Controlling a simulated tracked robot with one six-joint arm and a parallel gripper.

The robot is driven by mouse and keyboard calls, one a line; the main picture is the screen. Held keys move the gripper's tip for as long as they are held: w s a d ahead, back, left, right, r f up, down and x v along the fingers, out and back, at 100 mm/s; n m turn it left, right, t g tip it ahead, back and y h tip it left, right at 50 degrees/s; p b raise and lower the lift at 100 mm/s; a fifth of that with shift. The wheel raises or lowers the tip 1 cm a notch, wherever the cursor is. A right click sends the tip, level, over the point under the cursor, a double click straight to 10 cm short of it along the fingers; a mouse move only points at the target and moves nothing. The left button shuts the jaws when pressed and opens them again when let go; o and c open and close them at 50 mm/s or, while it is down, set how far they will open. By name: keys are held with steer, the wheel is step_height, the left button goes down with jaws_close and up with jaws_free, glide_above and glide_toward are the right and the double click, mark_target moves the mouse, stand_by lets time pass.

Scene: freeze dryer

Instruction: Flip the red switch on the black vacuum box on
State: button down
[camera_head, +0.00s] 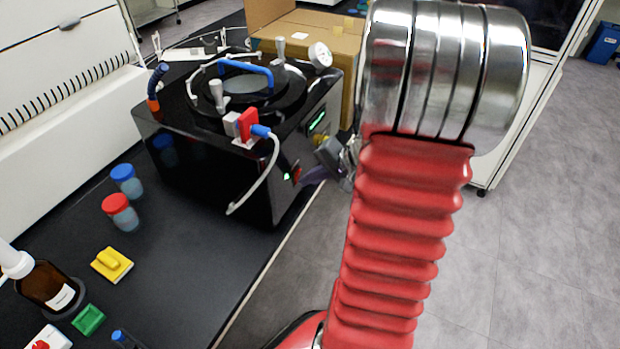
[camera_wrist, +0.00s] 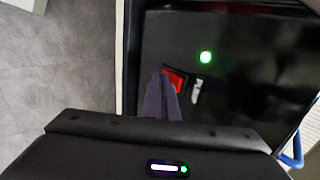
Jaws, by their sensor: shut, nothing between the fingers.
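The black vacuum box (camera_head: 205,160) stands on the dark bench in the head view. Its side panel (camera_wrist: 250,50) fills much of the wrist view. Contact cannot be told. In the head view my gripper (camera_head: 308,180) is at the panel.
On the box are a blue handle (camera_head: 246,70), a gauge (camera_head: 320,55), a red valve (camera_head: 248,124) and a pale hose (camera_head: 262,182). A cardboard box (camera_head: 310,28) is behind. Jars (camera_head: 120,212) and a brown bottle (camera_head: 45,285) stand on the bench. Open floor lies right.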

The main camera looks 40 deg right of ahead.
steer(key=shift+r, duration=0.15)
steer(key=shift+r, duration=0.7)
steer(key=s+f+v, duration=0.1)
steer(key=s+v, duration=0.1)
steer(key=v, duration=1.1)
steer(key=shift+d+f, duration=0.25)
steer(key=shift+f, duration=0.2)
steer(key=shift+f, duration=0.1)
steer(key=shift+s+f, duration=0.1)
steer(key=shift+f, duration=0.5)
